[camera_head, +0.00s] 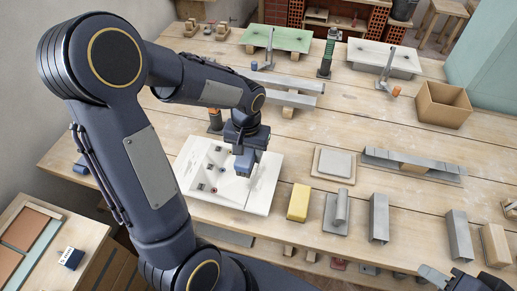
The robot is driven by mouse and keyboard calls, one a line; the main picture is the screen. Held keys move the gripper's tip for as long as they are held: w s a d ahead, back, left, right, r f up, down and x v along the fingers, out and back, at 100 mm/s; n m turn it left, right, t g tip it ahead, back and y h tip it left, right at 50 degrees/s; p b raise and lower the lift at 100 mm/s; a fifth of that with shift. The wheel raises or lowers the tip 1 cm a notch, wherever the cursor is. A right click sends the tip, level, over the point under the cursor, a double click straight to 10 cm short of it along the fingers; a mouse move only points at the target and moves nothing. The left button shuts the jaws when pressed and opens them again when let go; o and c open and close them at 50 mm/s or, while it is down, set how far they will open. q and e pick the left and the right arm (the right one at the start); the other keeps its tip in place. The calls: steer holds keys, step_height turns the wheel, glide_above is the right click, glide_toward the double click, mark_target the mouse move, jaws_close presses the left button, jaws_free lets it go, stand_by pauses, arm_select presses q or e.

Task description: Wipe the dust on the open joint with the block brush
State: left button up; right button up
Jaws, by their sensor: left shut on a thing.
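A white panel (262,197) lies on the wooden workbench, left of the middle. Several small dark and reddish marks and grey smudges show on it. Which of them is the dust on the open joint is too small to tell. My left gripper (245,151) points down over the panel's right part. It is shut on a small blue-grey block, which I take as the block brush (244,165). The block's lower end is at or just above the panel; I cannot tell if it touches. My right gripper (447,279) is only partly in view at the lower right corner.
A yellow sponge-like block (299,202), a trowel-like tool (338,211) and grey metal channels (379,218) stand right of the panel. A square tile (334,163) lies behind them. A cardboard box (443,103) is at the back right. Bare bench shows around the middle.

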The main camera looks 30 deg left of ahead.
arm_select(q)
steer(key=shift+a, duration=0.1)
steer(key=shift+f, duration=0.2)
steer(key=b, duration=0.6)
glide_above(260, 179)
steer(key=a, duration=0.4)
steer(key=f, duration=0.6)
steer(key=shift+s+d+f, duration=0.2)
steer(key=shift+s+f, duration=0.1)
steer(key=shift+s, duration=0.05)
steer(key=shift+d+f, duration=0.15)
steer(key=shift+d, duration=0.1)
steer(key=shift+w+d+r, duration=0.1)
steer(key=shift+w+d, duration=0.15)
steer(key=shift+d, duration=0.55)
steer(key=shift+w+d+r, duration=0.1)
steer(key=shift+w+d, duration=0.1)
steer(key=shift+d, duration=0.55)
steer(key=shift+f+b, duration=0.65)
steer(key=shift+b, duration=0.2)
steer(key=shift+r, duration=0.1)
